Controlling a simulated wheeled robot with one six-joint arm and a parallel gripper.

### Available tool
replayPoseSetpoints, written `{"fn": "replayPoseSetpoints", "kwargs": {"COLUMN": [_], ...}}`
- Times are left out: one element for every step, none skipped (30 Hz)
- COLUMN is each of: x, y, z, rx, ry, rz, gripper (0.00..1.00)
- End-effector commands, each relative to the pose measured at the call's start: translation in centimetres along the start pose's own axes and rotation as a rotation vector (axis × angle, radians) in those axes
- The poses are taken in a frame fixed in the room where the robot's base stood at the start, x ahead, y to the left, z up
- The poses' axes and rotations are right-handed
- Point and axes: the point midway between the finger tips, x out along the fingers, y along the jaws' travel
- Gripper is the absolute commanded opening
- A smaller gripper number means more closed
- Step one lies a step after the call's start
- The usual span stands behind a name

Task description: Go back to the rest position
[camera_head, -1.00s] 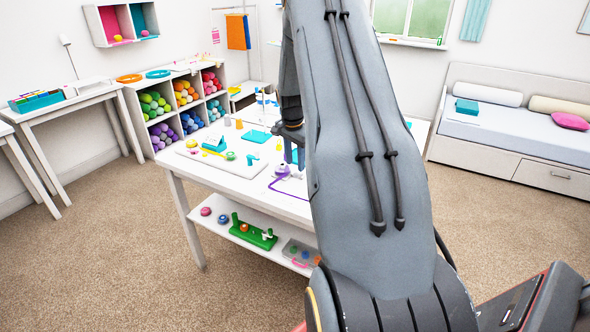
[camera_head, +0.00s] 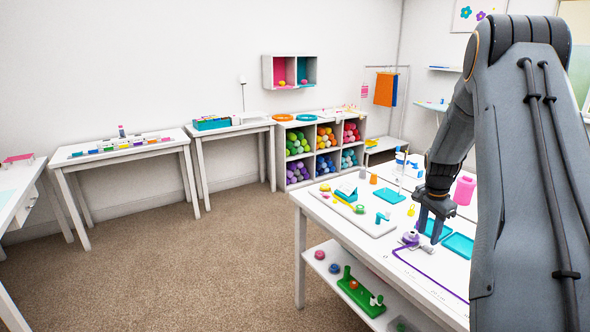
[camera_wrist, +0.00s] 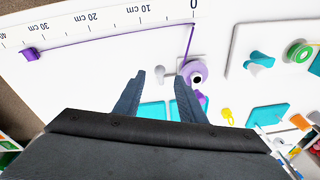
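My gripper (camera_head: 434,226) hangs over the white worktable (camera_head: 330,222), pointing down. In the wrist view its two fingers (camera_wrist: 158,92) are spread apart with nothing between them. A purple tape roll (camera_wrist: 195,73) lies on the table near the right fingertip, apart from the grip. Its purple strip runs along a printed centimetre scale (camera_wrist: 95,22) to a small purple piece (camera_wrist: 31,53). The roll also shows in the head view (camera_head: 410,238), left of my gripper. My arm covers the right part of the table.
Teal trays (camera_head: 459,245) and a pink bottle (camera_head: 464,190) stand beside my gripper. A white board with small tools (camera_head: 358,213) lies at left. A shelf of coloured rolls (camera_head: 283,165) stands behind. Side tables (camera_head: 128,151) line the wall. The carpet (camera_head: 190,270) at left is clear.

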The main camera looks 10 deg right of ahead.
Motion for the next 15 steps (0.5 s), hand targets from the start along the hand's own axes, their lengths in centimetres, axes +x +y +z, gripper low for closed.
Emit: {"fn": "replayPoseSetpoints", "kwargs": {"x": [-0.5, -0.9, -1.6, -2.2, -2.9, -3.9, -4.7, -5.5, -6.5, -7.2, -7.9, -8.8, -9.4, -10.0, -10.8], "y": [-0.2, -0.3, -0.3, -0.4, -0.4, -0.3, -0.1, 0.2, 0.7, 1.2, 1.7, 2.5, 3.2, 4.0, 5.1], "z": [0.9, 1.6, 2.8, 4.0, 5.4, 7.5, 9.1, 10.8, 13.2, 14.9, 16.6, 18.7, 20.3, 21.9, 24.0], "rx": [-0.023, -0.046, -0.086, -0.124, -0.168, -0.235, -0.289, -0.346, -0.422, -0.481, -0.538, -0.614, -0.672, -0.728, -0.803], "ry": [-0.001, -0.003, -0.006, -0.008, -0.011, -0.017, -0.02, -0.024, -0.029, -0.033, -0.035, -0.039, -0.042, -0.045, -0.048], "rz": [-0.003, -0.006, -0.009, -0.012, -0.016, -0.021, -0.026, -0.031, -0.037, -0.042, -0.048, -0.054, -0.059, -0.065, -0.072], "gripper": [0.37, 0.37, 0.37, 0.37, 0.37, 0.37, 0.37, 0.37, 0.37, 0.37, 0.37, 0.37, 0.37, 0.37, 0.37]}}
